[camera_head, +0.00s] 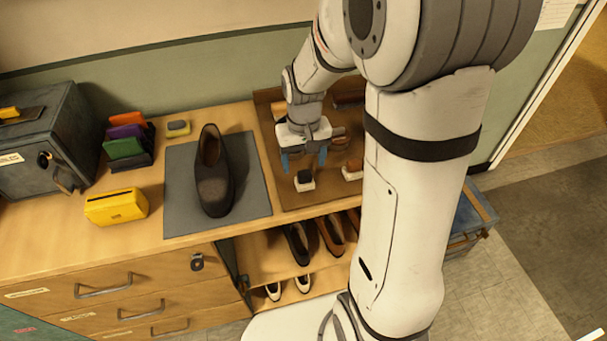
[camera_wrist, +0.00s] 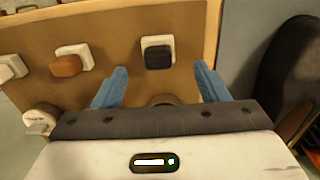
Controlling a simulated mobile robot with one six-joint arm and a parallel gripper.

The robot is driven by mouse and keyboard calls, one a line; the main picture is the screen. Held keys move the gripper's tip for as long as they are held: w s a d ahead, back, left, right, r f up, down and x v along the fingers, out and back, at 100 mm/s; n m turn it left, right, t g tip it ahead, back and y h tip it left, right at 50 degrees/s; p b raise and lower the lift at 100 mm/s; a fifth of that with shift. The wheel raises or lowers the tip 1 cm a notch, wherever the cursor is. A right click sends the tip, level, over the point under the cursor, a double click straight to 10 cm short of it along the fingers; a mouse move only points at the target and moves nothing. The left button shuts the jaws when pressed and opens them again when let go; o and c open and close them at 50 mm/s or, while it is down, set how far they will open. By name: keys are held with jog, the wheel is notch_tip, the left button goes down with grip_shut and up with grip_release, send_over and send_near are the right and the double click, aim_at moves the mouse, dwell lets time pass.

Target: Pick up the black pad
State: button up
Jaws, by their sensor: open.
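The black pad (camera_wrist: 158,55) sits on a white square base on the brown tray in the wrist view. In the head view the black pad (camera_head: 304,176) is near the tray's front left part. My gripper (camera_wrist: 162,80) is open, with its blue fingers on either side of the line to the pad and nothing between their tips. In the head view my gripper (camera_head: 304,160) hangs over the tray, just behind and above the pad. I cannot tell the exact height gap.
A brown pad (camera_wrist: 67,66) on a white base stands beside the black one on the tray (camera_wrist: 115,35). A dark shoe (camera_head: 214,175) stands on a grey mat (camera_head: 182,210) left of the tray. A yellow box (camera_head: 116,206) and a grey case (camera_head: 50,135) are farther left.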

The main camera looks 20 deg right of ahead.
aim_at(305, 172)
notch_tip(305, 172, down, 6)
jog(key=shift+d+f+p, duration=0.1)
jog(key=shift+p, duration=0.35)
jog(key=c, duration=1.1)
jog(key=shift+o, duration=0.2)
jog(key=shift+r, duration=0.2)
notch_tip(305, 172, up, 10)
jog(key=shift+f+b, duration=0.1)
jog(key=shift+b, duration=0.25)
